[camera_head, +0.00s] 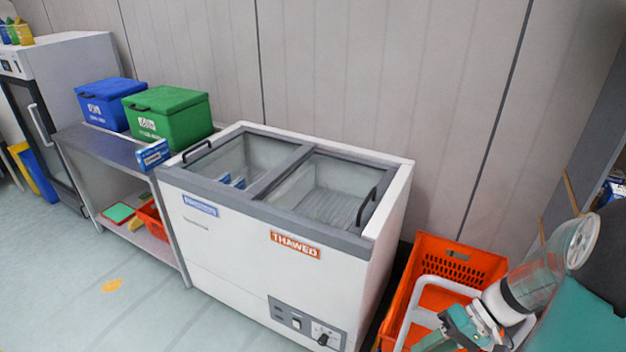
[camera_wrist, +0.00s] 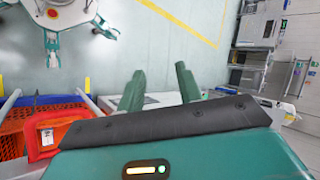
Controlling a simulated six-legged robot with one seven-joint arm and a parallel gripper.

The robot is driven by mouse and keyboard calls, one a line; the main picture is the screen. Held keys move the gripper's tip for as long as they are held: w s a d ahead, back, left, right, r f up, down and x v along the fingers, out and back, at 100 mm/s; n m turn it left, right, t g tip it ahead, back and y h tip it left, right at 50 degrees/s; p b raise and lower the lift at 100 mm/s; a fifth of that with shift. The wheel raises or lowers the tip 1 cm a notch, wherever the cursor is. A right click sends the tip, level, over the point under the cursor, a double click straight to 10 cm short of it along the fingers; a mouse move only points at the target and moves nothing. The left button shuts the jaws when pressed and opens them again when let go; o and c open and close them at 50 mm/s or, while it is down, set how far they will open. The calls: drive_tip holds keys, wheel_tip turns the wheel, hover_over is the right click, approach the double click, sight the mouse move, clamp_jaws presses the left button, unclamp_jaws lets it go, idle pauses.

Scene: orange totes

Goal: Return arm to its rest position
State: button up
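My gripper (camera_wrist: 160,80) shows in the wrist view as two green fingers standing well apart. It is open, with nothing visible held between them. Pale floor and part of a whitish object lie beyond the fingers. In the head view, teal, white and clear parts of my arm (camera_head: 528,290) are at the lower right, in front of the orange tote (camera_head: 455,258). I cannot make out the fingertips clearly there.
A white chest freezer (camera_head: 230,245) with glass lids stands in the middle. A blue box (camera_head: 100,104) and a green box (camera_head: 172,118) sit on a metal table (camera_head: 90,148) to its left. The floor at lower left (camera_head: 70,290) is mostly clear.

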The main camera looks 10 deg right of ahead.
drive_tip(key=a+r+t+h, duration=0.3)
drive_tip(key=a+r+h, duration=0.1)
drive_tip(key=r, duration=0.5)
drive_tip(key=s+a+r+t+h, duration=0.1)
drive_tip(key=a+r+t+h, duration=0.2)
drive_tip(key=a+r+h, duration=0.2)
wheel_tip(320, 180, up, 4)
drive_tip(key=shift+a+r, duration=0.1)
drive_tip(key=shift+a, duration=1.15)
drive_tip(key=shift+s, duration=0.1)
